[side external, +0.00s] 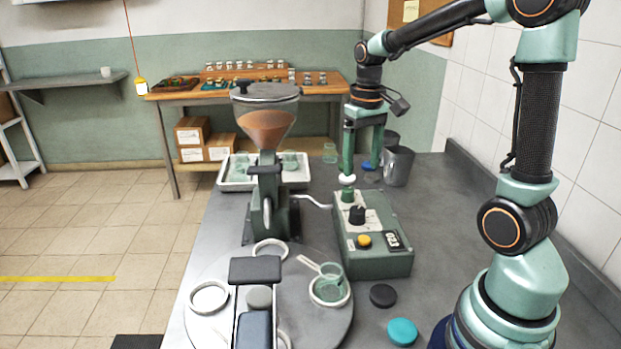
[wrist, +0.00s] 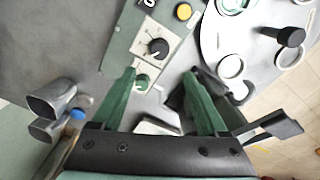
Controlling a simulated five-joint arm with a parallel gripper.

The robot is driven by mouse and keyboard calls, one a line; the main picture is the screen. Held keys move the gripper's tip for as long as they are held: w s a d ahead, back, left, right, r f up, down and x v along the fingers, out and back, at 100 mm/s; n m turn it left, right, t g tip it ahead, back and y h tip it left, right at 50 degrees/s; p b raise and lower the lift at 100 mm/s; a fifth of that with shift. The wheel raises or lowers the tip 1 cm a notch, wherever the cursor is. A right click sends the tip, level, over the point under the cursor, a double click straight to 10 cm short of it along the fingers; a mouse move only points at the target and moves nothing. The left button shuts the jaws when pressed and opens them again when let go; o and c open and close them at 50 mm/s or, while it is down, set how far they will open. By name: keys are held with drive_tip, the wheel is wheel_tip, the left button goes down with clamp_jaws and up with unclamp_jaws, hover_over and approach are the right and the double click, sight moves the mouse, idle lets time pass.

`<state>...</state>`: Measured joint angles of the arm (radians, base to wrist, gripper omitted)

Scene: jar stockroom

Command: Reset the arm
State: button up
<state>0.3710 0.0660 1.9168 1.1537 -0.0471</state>
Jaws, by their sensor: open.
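My gripper (side external: 360,172) hangs downward over the back end of the green control box (side external: 376,262). Its two green fingers are spread apart with nothing between them. In the wrist view my gripper (wrist: 158,75) also shows open. The box with its black dial (wrist: 158,48) lies beyond the left fingertip. A green knob (wrist: 142,82) on the box sits close to that fingertip; I cannot tell whether they touch.
A grinder with a hopper (side external: 267,125) stands left of the box. A round turntable (side external: 205,325) in front holds a jar (side external: 330,288). A grey cup (side external: 397,166) stands right of my gripper. Black (side external: 383,295) and teal (side external: 402,331) lids lie near my base. A tray (side external: 233,172) is behind.

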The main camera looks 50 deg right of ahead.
drive_tip(key=s+a+r+n+t, duration=0.2)
drive_tip(key=s+a, duration=0.1)
drive_tip(key=a, duration=0.3)
drive_tip(key=s+a+r+n+t, duration=0.1)
drive_tip(key=s+a+r+t, duration=0.1)
drive_tip(key=a, duration=0.5)
drive_tip(key=shift+s+a+r+n+t, duration=0.2)
drive_tip(key=shift+s+n+t, duration=0.2)
drive_tip(key=shift+t, duration=0.4)
drive_tip(key=shift+c, duration=0.6)
